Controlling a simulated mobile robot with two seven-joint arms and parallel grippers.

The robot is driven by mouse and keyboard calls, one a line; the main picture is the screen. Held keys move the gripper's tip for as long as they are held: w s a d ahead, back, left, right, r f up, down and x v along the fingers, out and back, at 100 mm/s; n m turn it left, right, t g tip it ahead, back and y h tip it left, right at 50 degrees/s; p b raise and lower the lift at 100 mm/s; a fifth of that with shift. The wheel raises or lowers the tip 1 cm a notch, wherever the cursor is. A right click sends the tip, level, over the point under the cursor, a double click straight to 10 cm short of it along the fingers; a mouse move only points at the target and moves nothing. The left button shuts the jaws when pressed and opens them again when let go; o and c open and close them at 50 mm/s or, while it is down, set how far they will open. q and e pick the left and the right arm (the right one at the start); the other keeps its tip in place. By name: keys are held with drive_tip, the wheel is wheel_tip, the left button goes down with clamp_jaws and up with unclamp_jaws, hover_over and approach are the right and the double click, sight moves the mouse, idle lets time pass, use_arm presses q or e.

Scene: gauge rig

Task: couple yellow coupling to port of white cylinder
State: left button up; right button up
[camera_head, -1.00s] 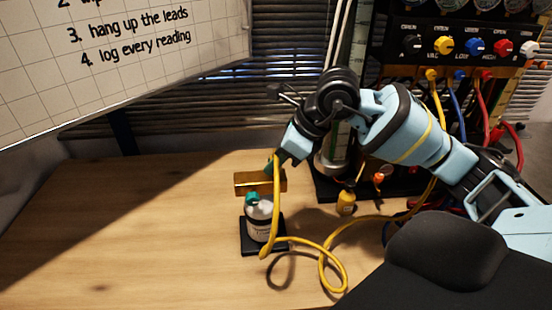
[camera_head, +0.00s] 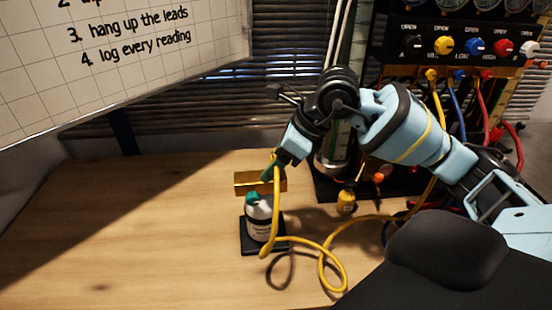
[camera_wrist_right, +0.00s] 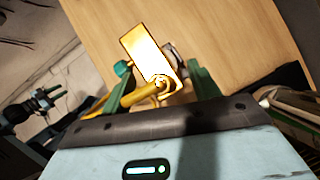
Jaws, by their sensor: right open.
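The white cylinder (camera_head: 260,222) with a teal cap stands upright on a black base on the table. A brass-coloured block (camera_head: 246,181) shows just behind its top. The yellow hose rises past the cylinder to my right gripper (camera_head: 270,171). In the right wrist view the yellow coupling (camera_wrist_right: 160,83) is at the hose's end, against the near end of the brass block (camera_wrist_right: 146,52). My right gripper (camera_wrist_right: 154,80) is open, its green fingers apart on either side of the coupling. I cannot tell whether the coupling is seated; the port is hidden. My left gripper is out of view.
A gauge panel (camera_head: 455,45) with coloured knobs and leads stands at the back right. A small yellow fitting (camera_head: 346,203) hangs near its base. The yellow hose (camera_head: 335,270) loops over the table's front. The table (camera_head: 120,240) is clear on the left.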

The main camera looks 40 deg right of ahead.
drive_tip(key=v, duration=0.7)
drive_tip(key=shift+s+r, duration=0.15)
drive_tip(key=shift+r, duration=0.25)
drive_tip(key=shift+d, duration=0.1)
